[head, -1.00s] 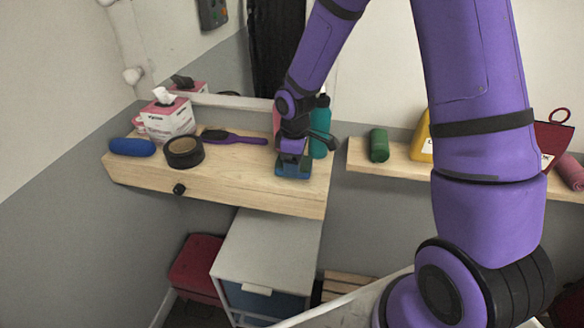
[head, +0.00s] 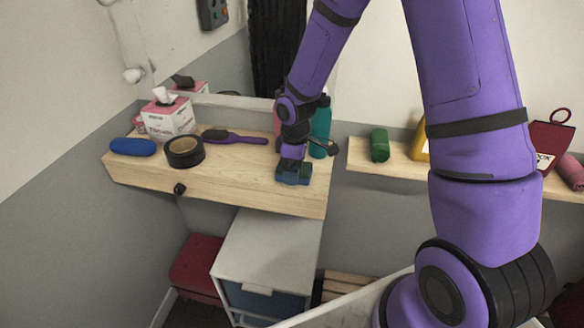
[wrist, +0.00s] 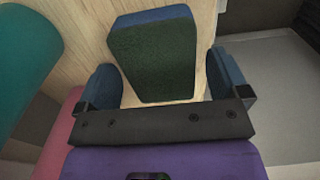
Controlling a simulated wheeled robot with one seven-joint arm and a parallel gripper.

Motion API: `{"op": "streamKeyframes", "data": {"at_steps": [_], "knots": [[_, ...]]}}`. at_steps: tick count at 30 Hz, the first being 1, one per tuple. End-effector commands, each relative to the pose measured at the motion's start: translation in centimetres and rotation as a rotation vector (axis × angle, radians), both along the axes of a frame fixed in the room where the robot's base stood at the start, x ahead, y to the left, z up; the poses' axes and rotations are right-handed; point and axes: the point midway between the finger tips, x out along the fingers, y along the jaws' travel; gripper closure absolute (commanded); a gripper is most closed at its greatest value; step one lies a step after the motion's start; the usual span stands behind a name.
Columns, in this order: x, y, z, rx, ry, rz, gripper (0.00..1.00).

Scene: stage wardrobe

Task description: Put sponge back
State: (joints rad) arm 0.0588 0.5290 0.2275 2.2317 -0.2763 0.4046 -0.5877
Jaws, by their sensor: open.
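The sponge (wrist: 155,62) is a block with a dark green face and a blue edge. In the wrist view it lies on the pale wooden shelf between the two blue fingers of my gripper (wrist: 163,82), with a gap on each side. My gripper is open and points down at the sponge. In the head view my gripper (head: 293,172) is low over the right end of the shelf (head: 230,183). There its fingers and the sponge blend together, so the sponge's outline is hard to make out.
A teal bottle (head: 320,128) stands close behind my gripper, with a pink one beside it. A purple brush (head: 235,137), a black tape roll (head: 184,152), a tissue box (head: 168,120) and a blue case (head: 132,146) occupy the left. A second shelf (head: 400,164) holds a green roll (head: 380,146).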

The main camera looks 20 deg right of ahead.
Motion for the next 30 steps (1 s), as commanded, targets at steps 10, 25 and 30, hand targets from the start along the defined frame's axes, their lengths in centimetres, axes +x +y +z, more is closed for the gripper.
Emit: {"op": "streamKeyframes", "data": {"at_steps": [10,25,30], "knots": [[0.1,0.0,6.4,0.000,-0.006,0.000,0.07],[0.0,0.0,11.5,0.000,0.000,0.001,0.07],[-0.4,-0.2,12.4,-0.006,-0.011,-0.019,0.07]]}}
